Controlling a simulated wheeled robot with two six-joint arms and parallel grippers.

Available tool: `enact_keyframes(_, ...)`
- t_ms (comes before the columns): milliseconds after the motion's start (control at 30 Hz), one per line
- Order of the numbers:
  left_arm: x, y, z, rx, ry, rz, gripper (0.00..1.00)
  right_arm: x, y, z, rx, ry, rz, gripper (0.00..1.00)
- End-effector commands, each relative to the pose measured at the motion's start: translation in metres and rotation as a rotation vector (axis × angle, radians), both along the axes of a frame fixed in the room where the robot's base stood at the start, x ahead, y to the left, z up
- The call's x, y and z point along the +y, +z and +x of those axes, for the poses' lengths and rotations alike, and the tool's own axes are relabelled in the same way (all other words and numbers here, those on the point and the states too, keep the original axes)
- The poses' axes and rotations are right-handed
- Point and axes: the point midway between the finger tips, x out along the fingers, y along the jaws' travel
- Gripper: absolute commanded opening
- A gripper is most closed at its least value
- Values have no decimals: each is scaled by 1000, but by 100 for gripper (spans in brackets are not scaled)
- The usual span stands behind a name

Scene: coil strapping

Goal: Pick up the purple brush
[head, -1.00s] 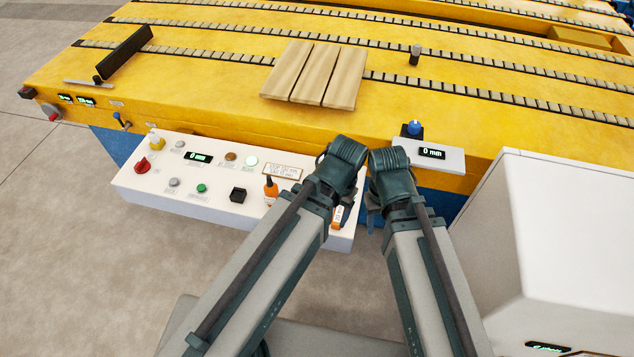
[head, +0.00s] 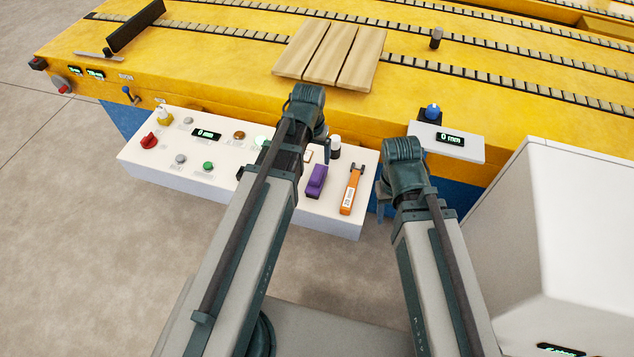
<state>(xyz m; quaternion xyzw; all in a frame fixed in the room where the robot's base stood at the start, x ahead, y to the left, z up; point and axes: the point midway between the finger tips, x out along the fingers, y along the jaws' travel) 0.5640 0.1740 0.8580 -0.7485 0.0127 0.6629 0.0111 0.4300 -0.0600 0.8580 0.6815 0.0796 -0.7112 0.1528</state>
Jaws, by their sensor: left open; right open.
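The purple brush (head: 316,181) lies on the right part of the white control panel (head: 330,213), just right of my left forearm. My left gripper (head: 324,155) hangs over the panel, above and slightly beyond the brush in the head view, apart from it and empty. Its fingers are mostly hidden by the wrist, but it is open. My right gripper (head: 381,205) is open beside the panel's right end, partly hidden behind its own wrist, with nothing visible in it.
An orange tool (head: 352,189) lies right of the brush. A small black-and-white cylinder (head: 335,148) stands behind it. Buttons and a red knob (head: 149,141) fill the panel's left part. Wooden boards (head: 330,55) lie on the yellow conveyor table (head: 220,70). A white cabinet (head: 570,230) stands at right.

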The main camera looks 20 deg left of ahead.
Motion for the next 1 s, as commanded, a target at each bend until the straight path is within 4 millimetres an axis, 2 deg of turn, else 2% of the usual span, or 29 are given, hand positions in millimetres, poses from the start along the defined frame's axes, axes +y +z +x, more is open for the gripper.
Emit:
enact_keyframes(33, 0, -14, 1, 0, 0, 0, 85, 0, -14, 0, 0, 0, 0, 50)
enact_keyframes(400, -1, -63, 7, 0, 0, 0, 85, 0, -63, 0, 0, 0, 0, 50)
enact_keyframes(767, -2, -69, 7, 0, -1, 0, 85, 0, -69, 0, 0, 1, 0, 50)
enact_keyframes(1000, -7, -93, 6, 0, -1, 0, 85, 0, -93, 0, 0, 1, 0, 50)
